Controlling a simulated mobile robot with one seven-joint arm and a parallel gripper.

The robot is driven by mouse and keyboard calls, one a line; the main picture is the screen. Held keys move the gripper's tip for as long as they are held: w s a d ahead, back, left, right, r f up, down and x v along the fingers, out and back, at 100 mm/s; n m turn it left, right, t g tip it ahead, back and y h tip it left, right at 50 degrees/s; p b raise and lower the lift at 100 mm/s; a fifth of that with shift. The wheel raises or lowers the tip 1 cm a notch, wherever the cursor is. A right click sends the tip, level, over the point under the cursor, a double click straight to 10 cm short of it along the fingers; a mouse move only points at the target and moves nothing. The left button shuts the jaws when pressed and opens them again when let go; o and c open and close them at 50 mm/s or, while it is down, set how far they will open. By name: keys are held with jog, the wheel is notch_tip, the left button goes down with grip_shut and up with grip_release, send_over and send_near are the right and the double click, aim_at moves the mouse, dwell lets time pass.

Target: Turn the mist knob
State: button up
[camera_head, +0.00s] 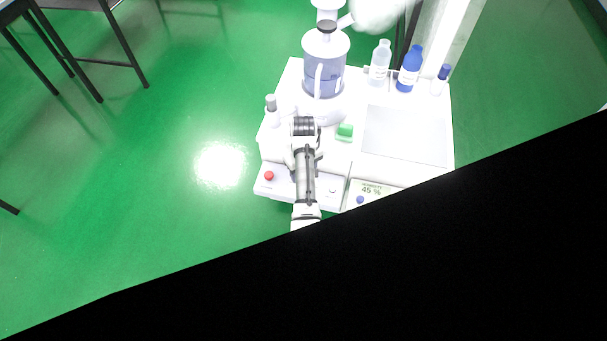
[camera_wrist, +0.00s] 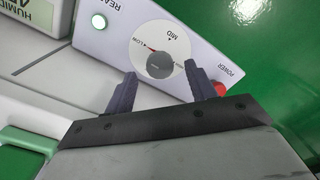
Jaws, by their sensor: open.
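The mist knob (camera_wrist: 160,65) is a round grey knob on a white dial with LOW and MID marks, on a pale sloped control panel. A small red mark shows at its edge near the LOW side. My gripper (camera_wrist: 160,72) is open, with one dark finger on either side of the knob in the wrist view. I cannot tell whether the fingers touch it or how far above the panel they are. In the head view my arm covers the knob.
On the panel, a red power button (camera_wrist: 219,88) is close to the right finger and a ready light (camera_wrist: 99,22) is at left. A humidity display (camera_head: 372,189) reads 45 %. A clear tank (camera_head: 325,75), a clear bottle (camera_head: 379,62) and a blue bottle (camera_head: 410,70) stand behind.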

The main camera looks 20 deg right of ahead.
jog(key=shift+f, duration=1.1)
jog(key=c, duration=1)
jog(key=shift+r, duration=0.15)
